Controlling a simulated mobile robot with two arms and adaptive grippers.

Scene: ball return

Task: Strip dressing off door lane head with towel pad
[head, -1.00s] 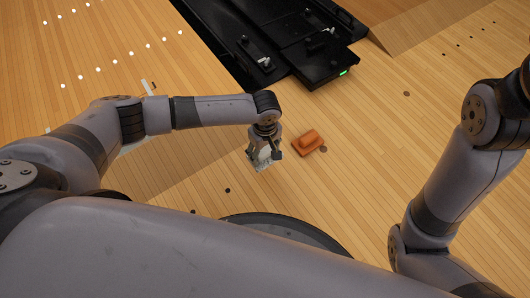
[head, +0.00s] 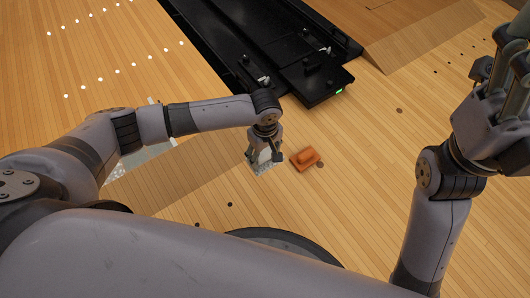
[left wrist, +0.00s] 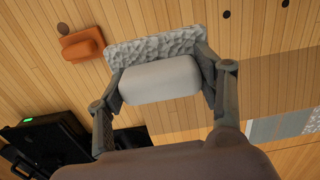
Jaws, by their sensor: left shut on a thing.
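My left gripper (head: 264,158) is shut on the pale block-like grip of the towel pad (left wrist: 160,80). The pad's white, lumpy face (left wrist: 150,46) shows beyond the grip in the left wrist view. The pad is low over the lane boards; I cannot tell whether it touches them. A darker band of boards (head: 190,164), possibly the dressing, runs across the lane left of the pad. It also shows in the left wrist view (left wrist: 190,121). My right gripper (head: 503,85) is raised at the right edge, partly cut off; its finger state is unclear.
An orange block with a raised grip (head: 305,159) lies just right of the pad. A black machine (head: 318,78) with a green light stands beyond it. A grey-white panel (head: 150,152) lies partly behind my left arm. Open boards (head: 370,150) lie to the right.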

